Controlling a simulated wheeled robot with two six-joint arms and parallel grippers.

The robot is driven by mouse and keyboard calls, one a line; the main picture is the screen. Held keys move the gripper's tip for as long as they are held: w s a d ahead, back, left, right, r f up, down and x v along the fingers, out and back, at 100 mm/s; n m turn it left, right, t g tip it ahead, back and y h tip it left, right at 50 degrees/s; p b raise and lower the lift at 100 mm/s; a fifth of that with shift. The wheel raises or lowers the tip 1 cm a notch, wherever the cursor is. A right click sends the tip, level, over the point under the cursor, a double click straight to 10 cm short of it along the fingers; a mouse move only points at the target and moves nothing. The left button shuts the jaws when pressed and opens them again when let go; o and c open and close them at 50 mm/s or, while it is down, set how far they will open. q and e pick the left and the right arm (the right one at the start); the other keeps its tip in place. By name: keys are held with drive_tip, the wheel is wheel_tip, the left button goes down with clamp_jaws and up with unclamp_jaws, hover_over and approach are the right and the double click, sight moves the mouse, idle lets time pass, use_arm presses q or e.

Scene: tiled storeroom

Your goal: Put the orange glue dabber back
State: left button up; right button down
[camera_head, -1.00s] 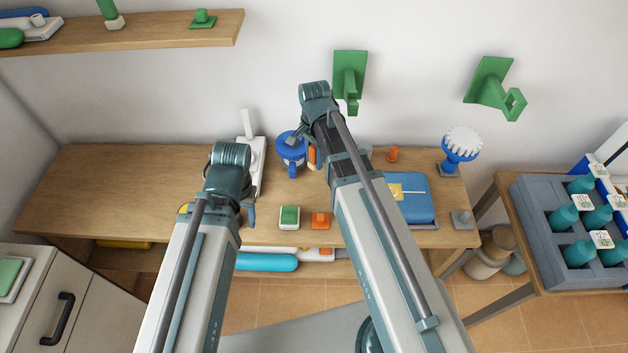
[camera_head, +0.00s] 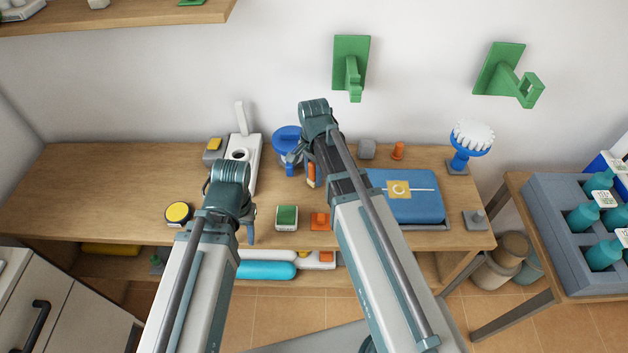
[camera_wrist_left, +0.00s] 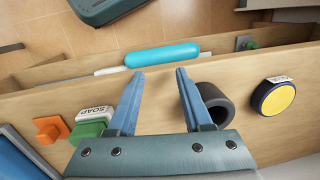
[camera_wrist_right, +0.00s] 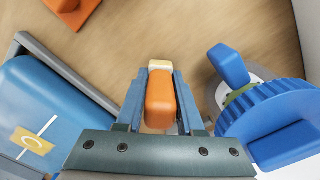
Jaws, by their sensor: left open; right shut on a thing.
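The orange glue dabber (camera_wrist_right: 160,98), an orange block with a cream end, is clamped between the fingers of my right gripper (camera_wrist_right: 160,78). A little of the dabber (camera_head: 311,174) shows beside my right arm in the head view. The right gripper is over the wooden bench (camera_head: 90,190), beside a blue ribbed, round thing (camera_wrist_right: 270,122). How far the dabber is above the bench is unclear. My left gripper (camera_wrist_left: 156,72) is open and empty over the bench's front part. An orange square base (camera_head: 320,221) sits near the front edge, also seen in the left wrist view (camera_wrist_left: 50,129).
A green-topped soap block (camera_head: 287,217) is left of the orange base. A blue case (camera_head: 415,205) lies right of my right arm. A black tube (camera_wrist_left: 214,102) is close by my left fingers. A yellow disc (camera_head: 179,212), orange peg (camera_head: 398,151) and brush (camera_head: 470,137) stand around.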

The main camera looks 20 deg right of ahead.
use_arm(q)
drive_tip(key=shift+f, duration=0.15)
use_arm(e)
drive_tip(key=shift+f, duration=0.15)
use_arm(q)
drive_tip(key=shift+f, duration=0.1)
use_arm(e)
drive_tip(key=c, duration=1)
unclamp_jaws()
drive_tip(key=shift+f, duration=0.1)
drive_tip(key=o, duration=0.5)
drive_tip(key=shift+c, duration=0.2)
wheel_tip(320, 180, up, 12)
drive_tip(key=p, duration=1.2)
drive_tip(key=shift+r, duration=0.25)
use_arm(q)
wheel_tip(320, 180, up, 12)
drive_tip(key=shift+r, duration=0.2)
use_arm(e)
drive_tip(key=s+a+n+h, duration=0.1)
drive_tip(key=s+a+n, duration=0.9)
drive_tip(key=s+n, duration=0.4)
drive_tip(key=shift+s+a+n, duration=0.15)
drive_tip(key=shift+a+n, duration=0.1)
drive_tip(key=shift+n, duration=0.75)
